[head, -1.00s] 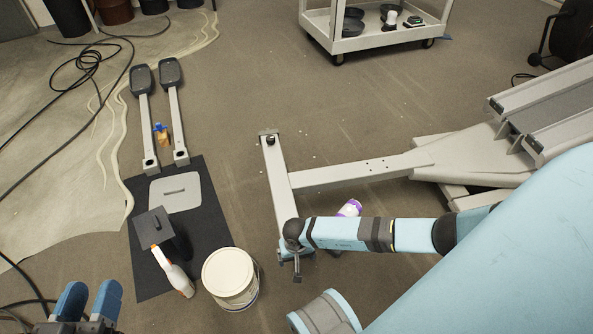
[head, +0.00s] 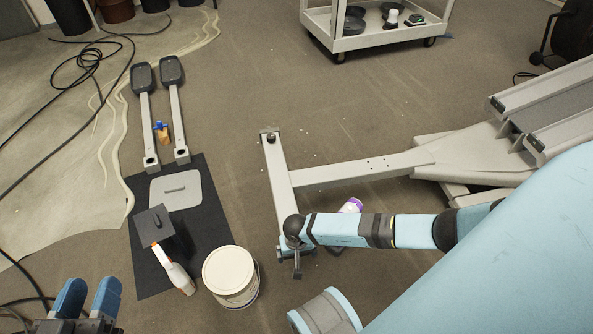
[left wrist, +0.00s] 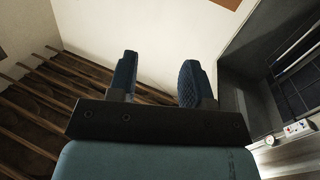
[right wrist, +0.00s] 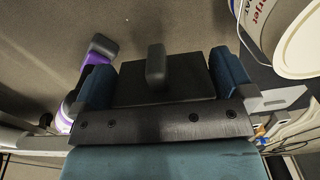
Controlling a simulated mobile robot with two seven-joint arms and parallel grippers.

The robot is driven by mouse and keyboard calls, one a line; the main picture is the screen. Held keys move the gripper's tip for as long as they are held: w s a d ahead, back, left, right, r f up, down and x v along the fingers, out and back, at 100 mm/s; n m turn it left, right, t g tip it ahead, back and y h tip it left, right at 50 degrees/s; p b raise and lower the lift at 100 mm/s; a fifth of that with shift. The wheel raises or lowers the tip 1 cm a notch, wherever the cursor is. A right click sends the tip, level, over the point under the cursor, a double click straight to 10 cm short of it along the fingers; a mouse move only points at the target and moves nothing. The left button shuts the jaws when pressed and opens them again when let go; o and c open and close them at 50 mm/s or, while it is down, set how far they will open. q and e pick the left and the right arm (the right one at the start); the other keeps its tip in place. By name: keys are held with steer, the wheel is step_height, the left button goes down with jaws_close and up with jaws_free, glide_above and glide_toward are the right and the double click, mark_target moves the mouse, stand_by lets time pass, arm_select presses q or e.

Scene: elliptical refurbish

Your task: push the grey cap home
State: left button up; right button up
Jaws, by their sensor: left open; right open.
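A dark grey square cap with an upright stub (right wrist: 155,68) shows between the fingers of my right gripper (right wrist: 167,82) in the right wrist view. The fingers are open, one on each side of it; I cannot tell whether they touch it. In the head view, my right arm covers most of this place, at the near end of the pale crossbar (head: 278,180). A dark stub (head: 297,264) sticks out there. How far the cap sits in is hidden. My left gripper (head: 88,300) is open and empty at the lower left, far from the bar.
A white bucket (head: 229,272) stands close left of the bar's near end. A spray bottle (head: 175,272), a dark plate with a knob (head: 154,224) and a light plate (head: 188,196) are on the black mat (head: 210,218). A purple-white can (head: 351,206) lies right of the bar.

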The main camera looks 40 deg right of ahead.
step_height(320, 180, up, 7)
steer(key=p, duration=0.2)
steer(key=shift+w+d+f+p, duration=0.1)
steer(key=shift+f+p, duration=0.05)
steer(key=shift+p, duration=0.2)
arm_select(q)
steer(key=shift+n+t, duration=0.7)
steer(key=shift+n, duration=0.2)
steer(key=r+p, duration=0.1)
steer(key=r, duration=0.1)
steer(key=s+r+p, duration=0.1)
steer(key=r, duration=0.2)
steer(key=shift+d+r, duration=0.15)
steer(key=shift+r, duration=0.1)
arm_select(e)
step_height(320, 180, up, 7)
